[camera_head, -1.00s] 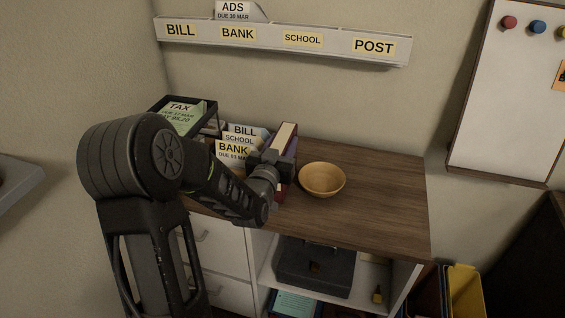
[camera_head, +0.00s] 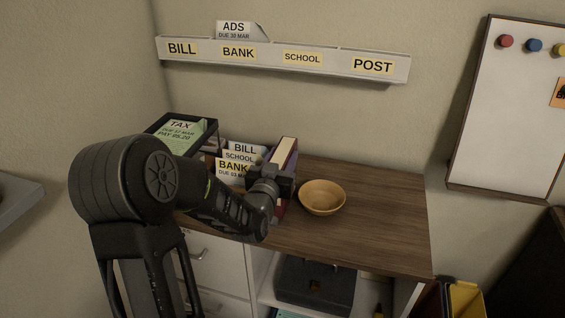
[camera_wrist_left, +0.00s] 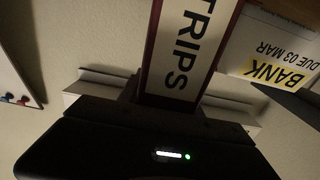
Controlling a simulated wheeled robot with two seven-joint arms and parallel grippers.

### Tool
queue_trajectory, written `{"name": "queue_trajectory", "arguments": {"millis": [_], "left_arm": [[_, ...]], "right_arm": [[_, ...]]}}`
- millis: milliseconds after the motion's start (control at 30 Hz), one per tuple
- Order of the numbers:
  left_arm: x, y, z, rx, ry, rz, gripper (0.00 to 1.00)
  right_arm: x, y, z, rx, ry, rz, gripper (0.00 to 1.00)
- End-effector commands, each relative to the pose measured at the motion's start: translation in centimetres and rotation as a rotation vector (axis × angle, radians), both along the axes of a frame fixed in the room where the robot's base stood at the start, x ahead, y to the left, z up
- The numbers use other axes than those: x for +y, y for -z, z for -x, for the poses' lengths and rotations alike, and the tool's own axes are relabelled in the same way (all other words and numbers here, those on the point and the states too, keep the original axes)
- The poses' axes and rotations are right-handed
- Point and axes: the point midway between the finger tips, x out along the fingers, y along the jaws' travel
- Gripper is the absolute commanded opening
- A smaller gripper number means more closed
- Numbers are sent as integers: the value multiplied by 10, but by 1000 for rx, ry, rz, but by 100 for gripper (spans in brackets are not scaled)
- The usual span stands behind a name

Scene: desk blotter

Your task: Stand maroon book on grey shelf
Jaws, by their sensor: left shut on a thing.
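The maroon book (camera_head: 287,152) stands upright on the wooden desktop, at the right end of the upright papers and holders. Its pale page edges show at the top. In the left wrist view its pale spine label reads TRIPS (camera_wrist_left: 182,45), with maroon along both sides. My left gripper (camera_head: 282,184) is shut on the book from the front, low on its spine. The fingertips are largely hidden. The grey shelf (camera_head: 18,212) juts in at the far left edge; only part of it shows. My right gripper is in neither view.
A wooden bowl (camera_head: 322,198) sits close to the right of the book. A black tray with a TAX paper (camera_head: 181,131) and BILL and BANK papers (camera_head: 233,166) stand to the left. A labelled wall rack (camera_head: 285,60) hangs above. The desktop's right part is clear.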

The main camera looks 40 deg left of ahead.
Motion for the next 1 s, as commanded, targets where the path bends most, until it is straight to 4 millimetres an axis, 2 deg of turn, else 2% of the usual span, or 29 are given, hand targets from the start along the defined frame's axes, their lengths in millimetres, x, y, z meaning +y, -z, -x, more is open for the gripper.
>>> {"name": "queue_trajectory", "arguments": {"millis": [367, 700, 833, 1000], "left_arm": [[0, -62, 0, -12, -1, -3, 0], [0, -137, 0, -12, 0, -3, 0], [0, -157, 0, -9, -1, -1, 0], [0, -169, 0, -6, 1, -1, 0]], "right_arm": [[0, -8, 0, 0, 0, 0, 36], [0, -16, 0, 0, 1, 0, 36], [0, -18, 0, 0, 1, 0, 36], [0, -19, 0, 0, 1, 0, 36]]}}
